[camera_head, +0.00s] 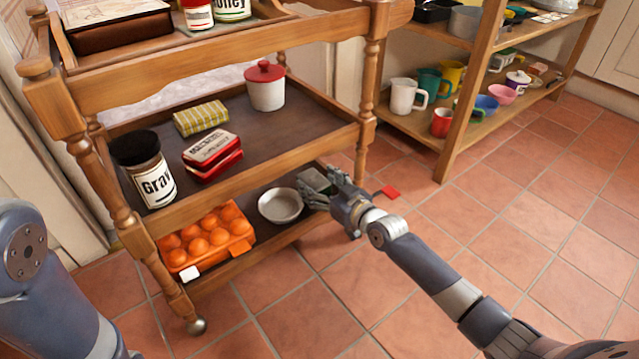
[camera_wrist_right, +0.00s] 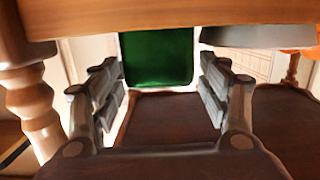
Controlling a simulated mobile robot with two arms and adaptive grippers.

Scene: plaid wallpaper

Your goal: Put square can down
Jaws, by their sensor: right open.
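The square can (camera_wrist_right: 157,58) shows a green face in the right wrist view, straight ahead between my right fingertips. In the head view the can (camera_head: 313,181) is a small dark shape on the cart's lowest shelf, at its right end, partly hidden by my right gripper (camera_head: 327,190). That gripper is open, with its fingers (camera_wrist_right: 160,80) spread to either side of the can. I cannot tell whether either finger touches it. My left arm shows at the lower left of the head view, but its gripper is out of view.
A metal bowl (camera_head: 281,205) sits just left of the can, and an orange egg tray (camera_head: 207,240) farther left. The middle shelf's wooden rail (camera_head: 240,169) and the right cart post (camera_head: 366,120) are close to my right gripper.

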